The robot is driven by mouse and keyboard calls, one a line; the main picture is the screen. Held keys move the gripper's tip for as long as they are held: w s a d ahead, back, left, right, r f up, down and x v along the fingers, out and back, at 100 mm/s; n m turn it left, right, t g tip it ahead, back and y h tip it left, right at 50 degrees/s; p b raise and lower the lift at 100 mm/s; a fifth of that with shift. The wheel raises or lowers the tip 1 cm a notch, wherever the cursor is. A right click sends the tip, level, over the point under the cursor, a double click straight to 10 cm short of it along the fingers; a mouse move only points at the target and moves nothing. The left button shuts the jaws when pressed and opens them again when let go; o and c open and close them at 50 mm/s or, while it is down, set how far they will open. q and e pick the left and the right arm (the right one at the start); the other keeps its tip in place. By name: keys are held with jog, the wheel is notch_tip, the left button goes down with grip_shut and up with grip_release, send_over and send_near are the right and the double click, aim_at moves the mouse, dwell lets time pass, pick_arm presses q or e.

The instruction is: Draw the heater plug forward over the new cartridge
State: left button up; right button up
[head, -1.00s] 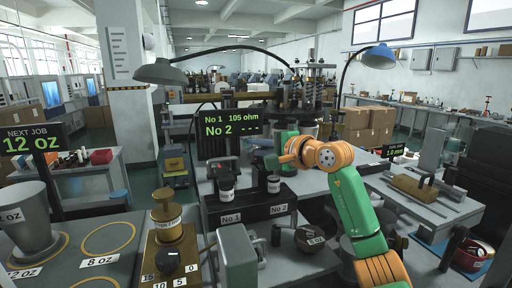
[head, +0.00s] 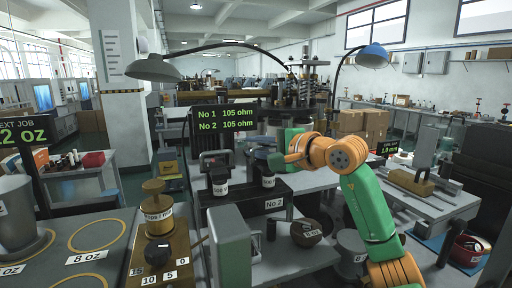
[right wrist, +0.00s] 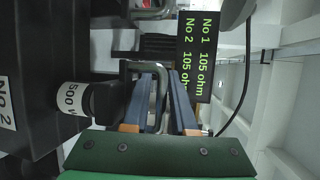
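The new cartridge (head: 268,182), white and marked 500 W, stands at the No 2 place of the black block. It shows in the right wrist view (right wrist: 72,98) with the dark heater plug (right wrist: 103,102) against its end. The plug appears seated over that end, and the display reads 105 ohm for No 2. My right gripper (head: 277,162) is at the plug; in the right wrist view its blue fingers (right wrist: 165,90) lie either side of the plug's grey handle and appear closed on it. My left gripper is not in view.
The display (head: 225,120) stands behind the block. A No 1 cartridge (head: 220,188) sits to the left. A grey box (head: 230,250), a brass weight stand (head: 158,225) and a round dark pot (head: 306,232) stand in front. A lamp (head: 153,68) arches overhead.

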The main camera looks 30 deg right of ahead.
aim_at(268, 148)
jog(key=shift+s, duration=0.1)
jog(key=b+v, duration=0.3)
jog(key=v, duration=0.4)
jog(key=shift+s, duration=0.1)
